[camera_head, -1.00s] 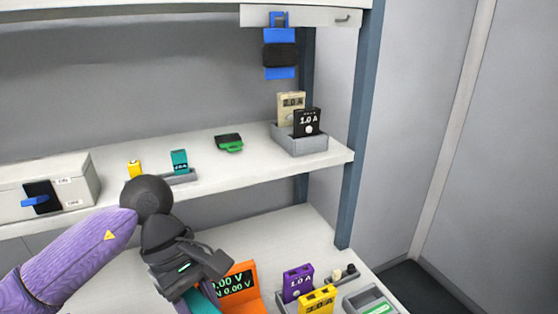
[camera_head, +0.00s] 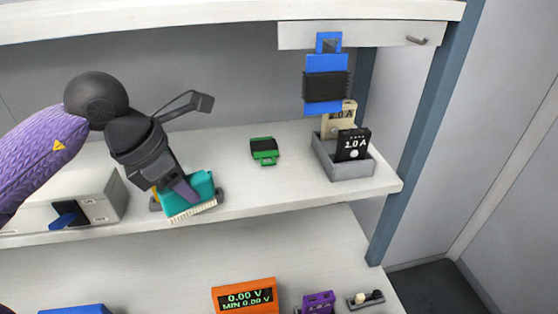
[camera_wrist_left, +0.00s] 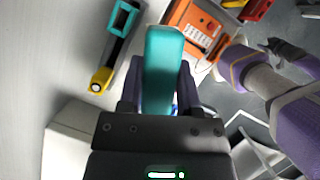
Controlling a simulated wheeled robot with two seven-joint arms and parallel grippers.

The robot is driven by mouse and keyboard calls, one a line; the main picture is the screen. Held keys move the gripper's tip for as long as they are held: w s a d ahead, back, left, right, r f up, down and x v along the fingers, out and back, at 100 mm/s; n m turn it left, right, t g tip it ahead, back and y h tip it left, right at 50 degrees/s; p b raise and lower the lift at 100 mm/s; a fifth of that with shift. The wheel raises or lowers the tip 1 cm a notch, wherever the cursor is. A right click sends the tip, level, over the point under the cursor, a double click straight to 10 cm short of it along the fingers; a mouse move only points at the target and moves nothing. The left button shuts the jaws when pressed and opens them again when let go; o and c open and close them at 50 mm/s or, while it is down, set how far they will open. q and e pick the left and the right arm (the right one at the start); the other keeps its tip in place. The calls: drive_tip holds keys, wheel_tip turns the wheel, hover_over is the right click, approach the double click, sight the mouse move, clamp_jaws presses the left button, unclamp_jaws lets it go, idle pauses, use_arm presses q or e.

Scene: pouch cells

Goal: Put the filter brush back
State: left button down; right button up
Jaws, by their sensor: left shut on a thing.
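My left gripper (camera_head: 180,186) is shut on a teal brush (camera_head: 202,190), whose pale bristles face down and toward the front. It is in front of the upper shelf near its front edge, overlapping a small tray in the picture. In the left wrist view the brush (camera_wrist_left: 163,65) stands between the fingers of the left gripper (camera_wrist_left: 160,95). A hook (camera_head: 418,41) on the white panel at the top right is empty. My right gripper is not in the head view; purple arm parts show at the right of the wrist view, where its jaws cannot be made out.
A blue tool with a dark band (camera_head: 326,85) hangs from the panel (camera_head: 385,36). A grey bin (camera_head: 340,170) with two cells stands on the shelf (camera_head: 300,192), right of a green-and-black piece (camera_head: 264,150). A white box (camera_head: 90,200) is at left. An orange meter (camera_head: 243,297) stands below.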

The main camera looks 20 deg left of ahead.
use_arm(q)
drive_tip(key=w+p, duration=0.1)
drive_tip(key=w+d+p, duration=0.1)
drive_tip(key=p, duration=0.1)
drive_tip(key=w+d+p, duration=0.1)
drive_tip(key=w, duration=0.1)
drive_tip(key=shift+w+d+r, duration=0.1)
drive_tip(key=shift+d+r, duration=0.15)
drive_tip(key=shift+r, duration=0.05)
drive_tip(key=w+d+p, duration=0.1)
drive_tip(key=w+d, duration=0.1)
drive_tip(key=w, duration=0.1)
drive_tip(key=w+d+p, duration=0.1)
drive_tip(key=w, duration=0.2)
drive_tip(key=w+d+p, duration=0.1)
drive_tip(key=w+d, duration=0.1)
drive_tip(key=w, duration=0.1)
drive_tip(key=shift+w+d+f, duration=0.2)
drive_tip(key=shift+d+f, duration=0.05)
drive_tip(key=shift+d, duration=0.05)
drive_tip(key=shift+w+f+p, duration=0.15)
drive_tip(key=shift+f+p, duration=0.15)
drive_tip(key=shift+f, duration=1.55)
drive_tip(key=shift+f, duration=0.15)
drive_tip(key=shift+c, duration=1.4)
unclamp_jaws()
